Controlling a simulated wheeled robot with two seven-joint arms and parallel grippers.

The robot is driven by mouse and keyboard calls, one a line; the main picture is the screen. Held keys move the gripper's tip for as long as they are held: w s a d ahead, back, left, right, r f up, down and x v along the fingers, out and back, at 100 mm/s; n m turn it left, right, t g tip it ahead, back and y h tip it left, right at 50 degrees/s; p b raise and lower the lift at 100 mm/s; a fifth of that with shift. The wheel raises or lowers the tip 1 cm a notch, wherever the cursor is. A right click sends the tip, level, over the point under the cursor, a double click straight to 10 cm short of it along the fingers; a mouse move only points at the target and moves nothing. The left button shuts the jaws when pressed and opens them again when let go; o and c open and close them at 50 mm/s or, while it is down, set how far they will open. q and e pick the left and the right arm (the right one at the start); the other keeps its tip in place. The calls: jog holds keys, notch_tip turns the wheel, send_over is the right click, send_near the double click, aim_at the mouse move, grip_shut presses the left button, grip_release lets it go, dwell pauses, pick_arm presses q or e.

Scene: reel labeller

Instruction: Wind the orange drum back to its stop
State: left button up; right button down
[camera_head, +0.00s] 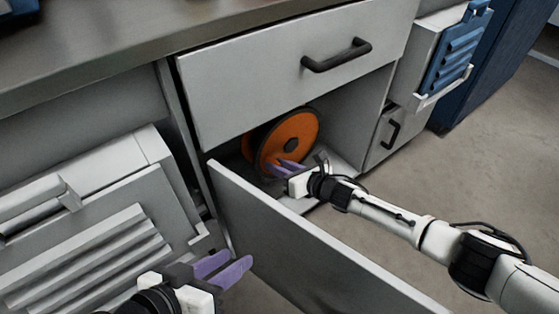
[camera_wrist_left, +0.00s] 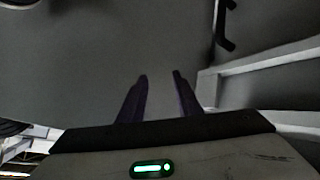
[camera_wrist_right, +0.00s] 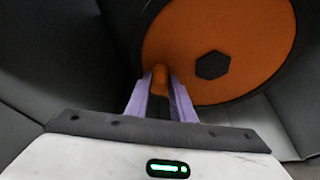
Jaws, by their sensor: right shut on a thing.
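The orange drum (camera_head: 299,133) stands inside the open lower compartment of the cabinet. It has an orange face with a dark rim and a dark hexagonal hub, clear in the right wrist view (camera_wrist_right: 225,35). A small orange peg (camera_wrist_right: 160,78) sticks out of its face near the edge. My right gripper (camera_head: 283,167) reaches into the compartment, its purple fingers shut on the peg; they also show in the right wrist view (camera_wrist_right: 160,90). My left gripper (camera_head: 232,268) is at the lower left outside the cabinet, fingers apart and empty, also seen in the left wrist view (camera_wrist_left: 160,85).
The cabinet's open door (camera_head: 310,245) juts out between my two grippers. A closed drawer (camera_head: 300,70) with a black handle (camera_head: 337,56) is above the compartment. A grey louvred unit (camera_head: 90,250) stands left; a blue louvred panel (camera_head: 458,50) is upper right. Floor at right is clear.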

pick_arm(q)
jog(key=shift+w+d+r, duration=0.1)
jog(key=shift+w+r, duration=0.05)
jog(key=shift+r, duration=0.55)
pick_arm(e)
jog(key=shift+f+n, duration=0.3)
jog(key=shift+f, duration=0.05)
pick_arm(q)
jog(key=shift+f, duration=0.1)
pick_arm(e)
jog(key=c, duration=1.5)
grip_release()
pick_arm(q)
jog(key=shift+g+y, duration=0.7)
jog(key=shift+y, duration=0.2)
jog(key=shift+s+a+f+p, duration=0.2)
jog(key=shift+a+f+p, duration=0.4)
jog(key=shift+p, duration=0.25)
jog(key=shift+s+a+f+p, duration=0.2)
jog(key=shift+a+f+p, duration=0.2)
jog(key=shift+f+p, duration=0.45)
jog(key=shift+s+a+f+p, duration=0.2)
jog(key=shift+a+f+p, duration=0.35)
jog(key=shift+p, duration=0.35)
pick_arm(e)
jog(key=shift+v, duration=5.15)
